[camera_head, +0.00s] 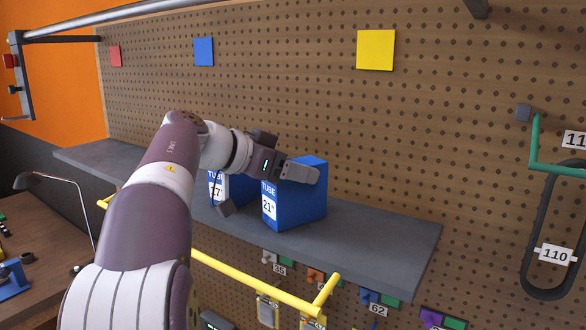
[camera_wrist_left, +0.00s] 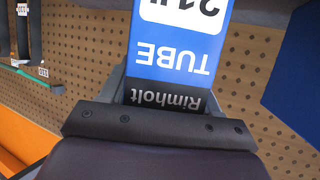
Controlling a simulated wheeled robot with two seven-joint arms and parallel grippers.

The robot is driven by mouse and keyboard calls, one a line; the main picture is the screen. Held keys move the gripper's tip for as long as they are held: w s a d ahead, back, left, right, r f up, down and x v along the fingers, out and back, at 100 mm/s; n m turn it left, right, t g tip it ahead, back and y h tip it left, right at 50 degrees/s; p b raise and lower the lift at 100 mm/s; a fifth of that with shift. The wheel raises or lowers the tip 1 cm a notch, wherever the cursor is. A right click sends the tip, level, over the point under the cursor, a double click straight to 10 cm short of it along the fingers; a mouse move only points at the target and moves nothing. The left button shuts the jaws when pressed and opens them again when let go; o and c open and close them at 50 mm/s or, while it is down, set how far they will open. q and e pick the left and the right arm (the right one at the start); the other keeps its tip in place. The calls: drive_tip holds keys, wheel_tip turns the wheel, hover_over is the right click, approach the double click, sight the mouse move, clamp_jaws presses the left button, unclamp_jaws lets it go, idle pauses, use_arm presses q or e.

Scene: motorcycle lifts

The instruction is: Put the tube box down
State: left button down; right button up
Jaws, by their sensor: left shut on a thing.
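The blue tube box (camera_head: 296,206), labelled TUBE 21", is upright over the grey shelf. In the head view its base appears at the shelf surface; I cannot tell whether it touches. My left gripper (camera_head: 286,176) is shut on its upper part, with one grey finger visible across the top. In the left wrist view, the box (camera_wrist_left: 178,55) appears upside down between the fingers of the left gripper (camera_wrist_left: 165,92), showing "Rimholt" and "TUBE". The far finger and part of the box are hidden in the head view. My right gripper is not in view.
A second blue tube box (camera_head: 234,188), labelled 17", stands just left, partly hidden by my arm. The grey shelf (camera_head: 385,238) is bare to the right. A pegboard (camera_head: 440,110) rises behind. A yellow rail (camera_head: 245,277) and hanging tools lie below the shelf.

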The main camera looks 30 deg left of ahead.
use_arm(q)
drive_tip(key=shift+c, duration=1.5)
unclamp_jaws()
drive_tip(key=shift+w+d, duration=0.15)
drive_tip(key=shift+w, duration=0.05)
drive_tip(key=shift+o, duration=0.3)
drive_tip(key=shift+d, duration=0.2)
drive_tip(key=shift+s+d+r, duration=0.1)
drive_tip(key=shift+d, duration=0.05)
drive_tip(key=shift+s, duration=0.15)
drive_tip(key=shift+s+a+r, duration=0.1)
drive_tip(key=shift+s+a, duration=0.1)
drive_tip(key=v, duration=0.2)
drive_tip(key=b+v, duration=0.1)
drive_tip(key=v, duration=0.2)
drive_tip(key=shift+a, duration=0.3)
drive_tip(key=v, duration=0.6)
drive_tip(key=shift+s+r+b, duration=0.15)
drive_tip(key=shift+s+b, duration=0.05)
drive_tip(key=shift+b, duration=0.2)
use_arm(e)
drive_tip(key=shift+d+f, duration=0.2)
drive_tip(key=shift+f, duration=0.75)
use_arm(q)
drive_tip(key=shift+w, duration=0.15)
